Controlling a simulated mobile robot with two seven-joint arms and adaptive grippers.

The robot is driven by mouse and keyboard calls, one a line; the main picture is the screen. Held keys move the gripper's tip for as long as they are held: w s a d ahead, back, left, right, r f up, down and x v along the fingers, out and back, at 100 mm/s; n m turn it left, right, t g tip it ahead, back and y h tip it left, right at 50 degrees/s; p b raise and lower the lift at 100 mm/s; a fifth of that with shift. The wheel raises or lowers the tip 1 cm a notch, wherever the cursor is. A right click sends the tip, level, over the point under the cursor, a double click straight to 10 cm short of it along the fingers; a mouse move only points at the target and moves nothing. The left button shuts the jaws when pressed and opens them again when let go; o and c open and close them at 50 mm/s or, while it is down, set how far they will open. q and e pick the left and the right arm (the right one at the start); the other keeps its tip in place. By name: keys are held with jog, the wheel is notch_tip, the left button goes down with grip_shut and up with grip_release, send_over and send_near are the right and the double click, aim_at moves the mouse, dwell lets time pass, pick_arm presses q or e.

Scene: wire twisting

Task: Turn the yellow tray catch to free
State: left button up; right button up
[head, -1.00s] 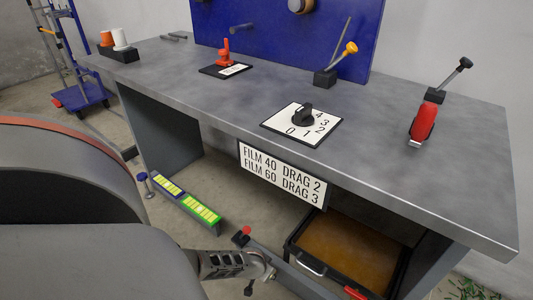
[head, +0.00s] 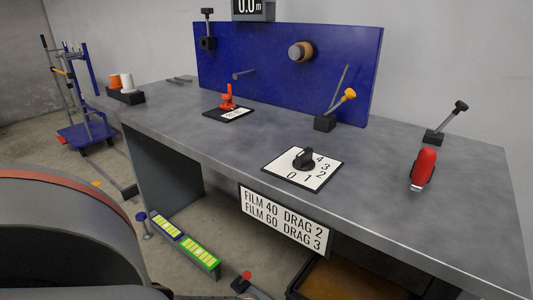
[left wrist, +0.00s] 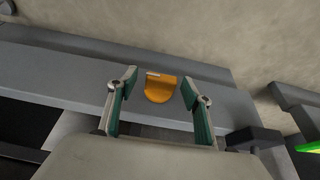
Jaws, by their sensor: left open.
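The yellow tray catch (left wrist: 160,88) shows in the left wrist view as an orange-yellow tab with a rounded lower end and a pale mark along its top edge. It sits against a long grey beam (left wrist: 60,77). My left gripper (left wrist: 156,86) is open, with one finger on each side of the catch in the picture and visible gaps on both sides. I cannot tell how far the fingertips are from it in depth. My left gripper is outside the head view. My right gripper is in neither view.
The grey workbench (head: 400,195) carries a numbered dial (head: 304,160), a red bottle-like object (head: 424,167) and an orange-knobbed lever (head: 338,107). Below are a dark-rimmed tray (head: 300,278), a green-and-blue strip (head: 185,242) and a red-knobbed part (head: 244,278). A blue trolley (head: 88,135) stands at left.

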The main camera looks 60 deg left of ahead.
pick_arm(q)
jog(key=v, duration=1.2)
dwell(0.6)
